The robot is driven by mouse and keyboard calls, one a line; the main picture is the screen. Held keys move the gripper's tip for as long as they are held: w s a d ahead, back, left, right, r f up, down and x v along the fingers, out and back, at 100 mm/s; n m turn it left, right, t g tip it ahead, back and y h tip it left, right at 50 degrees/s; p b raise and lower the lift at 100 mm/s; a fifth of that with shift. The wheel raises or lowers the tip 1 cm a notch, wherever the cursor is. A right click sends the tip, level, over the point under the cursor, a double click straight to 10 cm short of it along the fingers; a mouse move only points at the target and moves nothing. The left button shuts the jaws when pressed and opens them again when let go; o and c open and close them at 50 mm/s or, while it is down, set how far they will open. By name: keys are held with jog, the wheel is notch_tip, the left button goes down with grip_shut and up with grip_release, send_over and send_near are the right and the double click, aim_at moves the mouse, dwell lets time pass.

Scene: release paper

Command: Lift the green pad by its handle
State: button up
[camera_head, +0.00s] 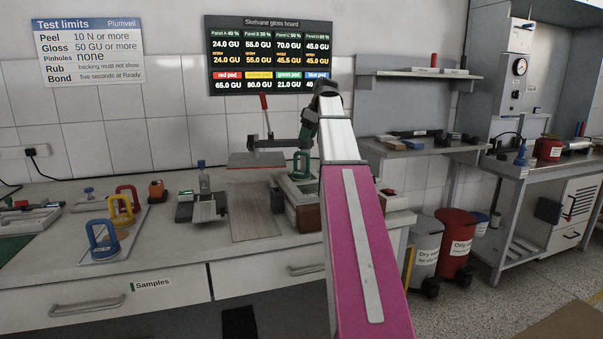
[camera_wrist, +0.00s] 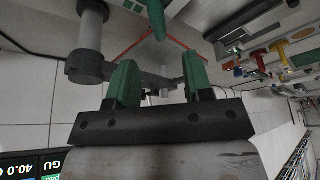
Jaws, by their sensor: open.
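The green pad's loop handle (camera_head: 302,153) stands upright on the pale block at the middle of the bench in the head view, left of my pink arm. In the wrist view, which is upside down, a green piece that looks like the handle (camera_wrist: 156,15) enters from the top edge, beyond the fingertips. My gripper (camera_wrist: 154,75) has two green fingers, open and apart with nothing held between them. In the head view my gripper (camera_head: 305,136) hangs just above the handle, partly hidden by my wrist.
A dark lever arm with a red grip (camera_head: 264,102) and a red-edged plate (camera_head: 257,160) are close left of the handle. A grey post (camera_wrist: 88,45) is near my fingers. Yellow (camera_head: 121,207), red (camera_head: 128,193) and blue (camera_head: 103,240) pads stand on the left tray.

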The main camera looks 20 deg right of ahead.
aim_at(301, 153)
jog(key=x, duration=0.8)
jog(key=shift+s+d+f, duration=0.1)
jog(key=shift+d+f, duration=0.05)
jog(key=shift+f, duration=0.05)
grip_shut()
dwell(1.2)
